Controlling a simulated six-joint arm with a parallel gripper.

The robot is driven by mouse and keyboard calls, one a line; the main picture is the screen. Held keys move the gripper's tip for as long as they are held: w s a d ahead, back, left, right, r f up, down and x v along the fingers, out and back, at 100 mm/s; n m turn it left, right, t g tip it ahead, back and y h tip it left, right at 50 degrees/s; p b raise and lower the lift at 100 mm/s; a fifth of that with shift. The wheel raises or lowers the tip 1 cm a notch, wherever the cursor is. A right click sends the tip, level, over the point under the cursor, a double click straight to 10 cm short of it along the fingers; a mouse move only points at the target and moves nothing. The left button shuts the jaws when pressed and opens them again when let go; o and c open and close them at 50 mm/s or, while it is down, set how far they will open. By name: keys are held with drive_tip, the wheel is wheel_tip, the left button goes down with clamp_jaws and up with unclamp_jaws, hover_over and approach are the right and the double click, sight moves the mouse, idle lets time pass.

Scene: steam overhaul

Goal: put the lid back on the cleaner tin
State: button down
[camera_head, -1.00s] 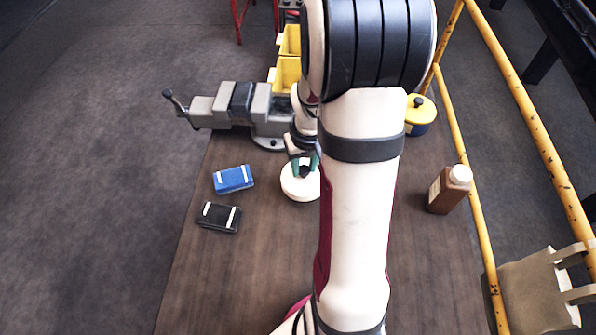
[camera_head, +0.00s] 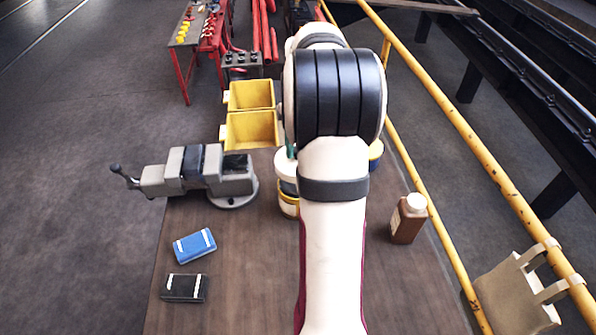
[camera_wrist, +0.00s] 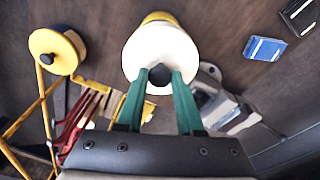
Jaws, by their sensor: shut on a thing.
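The round white lid (camera_wrist: 160,52) with its dark knob (camera_wrist: 160,76) is held in my gripper (camera_wrist: 160,80), whose green fingers are shut on the knob. The lid's edge also shows beside my arm in the head view (camera_head: 286,165). A tin with a yellow band (camera_head: 289,207) stands below the lid on the table, partly hidden by my arm. In the wrist view a yellow part of that tin (camera_wrist: 158,17) shows past the lid's far edge. The lid appears above the tin, but I cannot tell whether they touch. My fingers are mostly hidden in the head view.
A yellow-lidded tin (camera_wrist: 55,48) stands apart. A grey vise (camera_head: 205,172), yellow bins (camera_head: 250,130), a brown bottle (camera_head: 407,222), and blue (camera_head: 194,245) and black (camera_head: 185,288) boxes are around.

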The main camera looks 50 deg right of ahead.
drive_tip(key=shift+w+d+f, duration=0.1)
drive_tip(key=shift+w+f, duration=0.05)
drive_tip(key=shift+f, duration=2.95)
drive_tip(key=shift+f, duration=0.15)
unclamp_jaws()
drive_tip(key=shift+r, duration=3.5)
